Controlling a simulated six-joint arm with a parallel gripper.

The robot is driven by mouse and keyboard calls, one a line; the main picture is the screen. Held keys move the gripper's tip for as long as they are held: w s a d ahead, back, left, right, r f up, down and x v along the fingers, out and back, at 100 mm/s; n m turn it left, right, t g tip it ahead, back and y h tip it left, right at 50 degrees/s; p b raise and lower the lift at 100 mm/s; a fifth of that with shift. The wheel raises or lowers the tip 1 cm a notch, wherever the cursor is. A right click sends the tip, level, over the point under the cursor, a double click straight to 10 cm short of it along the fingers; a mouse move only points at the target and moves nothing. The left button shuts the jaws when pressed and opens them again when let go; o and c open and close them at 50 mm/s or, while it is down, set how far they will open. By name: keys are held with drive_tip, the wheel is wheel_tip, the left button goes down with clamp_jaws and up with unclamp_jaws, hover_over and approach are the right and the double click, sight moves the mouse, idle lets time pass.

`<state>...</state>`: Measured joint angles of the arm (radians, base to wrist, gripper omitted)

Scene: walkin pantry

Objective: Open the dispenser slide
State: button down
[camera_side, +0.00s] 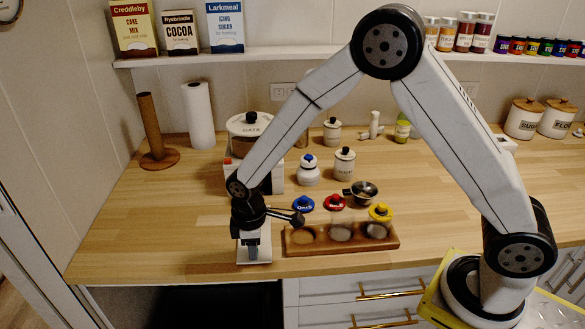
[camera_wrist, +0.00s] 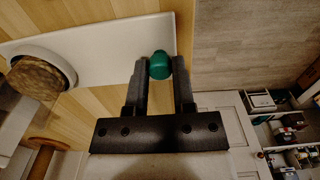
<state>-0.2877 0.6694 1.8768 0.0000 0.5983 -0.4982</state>
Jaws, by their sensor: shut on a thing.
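The dispenser (camera_side: 249,124) is a white container marked OATS with a dark-knobbed lid, standing on a white body at the back left, partly hidden by my arm. A white plate (camera_side: 256,257) lies at the counter's front edge below my gripper (camera_side: 251,243). In the wrist view the white plate (camera_wrist: 110,45) runs across the upper left, beside a round rim holding brown grains (camera_wrist: 35,76). A green knob (camera_wrist: 159,67) sits at the plate's edge. My gripper (camera_wrist: 159,76) is shut on this knob, one finger on each side. The knob is hidden in the side view.
A paper roll (camera_side: 198,115) and wooden stand (camera_side: 158,158) are back left. The left counter is clear.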

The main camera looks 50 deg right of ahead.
drive_tip(key=shift+s+a+r, duration=0.1)
drive_tip(key=shift+a, duration=0.2)
drive_tip(key=shift+c, duration=2.2)
unclamp_jaws()
drive_tip(key=shift+s, duration=0.1)
drive_tip(key=shift+r, duration=3.85)
drive_tip(key=shift+d, duration=0.1)
